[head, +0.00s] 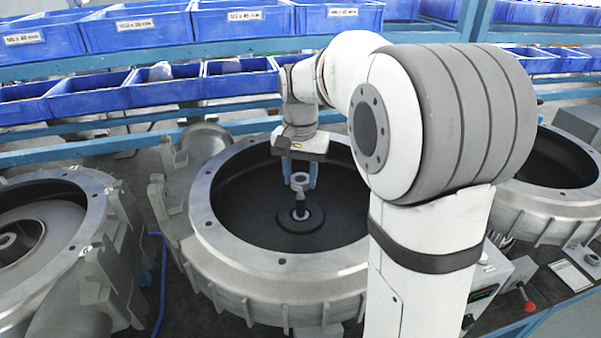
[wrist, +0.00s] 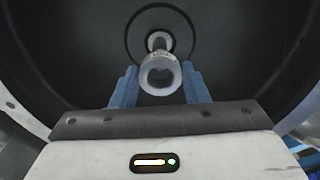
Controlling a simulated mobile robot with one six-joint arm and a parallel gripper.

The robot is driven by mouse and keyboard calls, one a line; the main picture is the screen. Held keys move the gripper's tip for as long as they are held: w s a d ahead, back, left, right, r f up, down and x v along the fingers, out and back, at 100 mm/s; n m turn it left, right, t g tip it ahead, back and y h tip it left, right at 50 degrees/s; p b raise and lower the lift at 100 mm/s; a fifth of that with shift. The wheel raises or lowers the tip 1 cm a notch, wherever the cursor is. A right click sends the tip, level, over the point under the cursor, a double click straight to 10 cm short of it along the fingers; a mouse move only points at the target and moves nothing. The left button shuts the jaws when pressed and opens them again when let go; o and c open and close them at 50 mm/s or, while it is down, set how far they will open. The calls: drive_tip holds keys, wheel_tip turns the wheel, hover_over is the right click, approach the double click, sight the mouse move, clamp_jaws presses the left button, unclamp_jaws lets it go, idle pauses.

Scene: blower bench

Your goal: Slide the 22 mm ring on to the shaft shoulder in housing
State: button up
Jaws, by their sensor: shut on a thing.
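The grey metal ring (head: 300,179) is held between the two blue fingers of my gripper (head: 300,173), inside the open housing (head: 210,231). In the wrist view the ring (wrist: 160,61) shows its bore and faint marking, with a blue finger of my gripper (wrist: 160,73) on each side. The upright shaft (head: 300,208) stands on a dark round hub in the middle of the housing floor. The ring is above it, close to its upper end. In the wrist view the shaft (wrist: 157,41) shows just beyond the ring. I cannot tell whether its tip is inside the bore.
The housing's bolted rim surrounds my gripper. Another open housing (head: 66,224) stands at left and one (head: 551,184) at right. Blue labelled bins (head: 137,27) line racks behind. A box with a red-knobbed lever (head: 527,300) is at lower right. A blue cable lies at left.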

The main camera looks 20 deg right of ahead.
sight(301, 197)
drive_tip(key=shift+f+b, duration=3)
drive_tip(key=shift+f, duration=1.45)
idle(0.5)
drive_tip(key=o, duration=1.1)
drive_tip(key=shift+r, duration=0.1)
wheel_tip(301, 197, up, 8)
drive_tip(key=shift+f, duration=0.15)
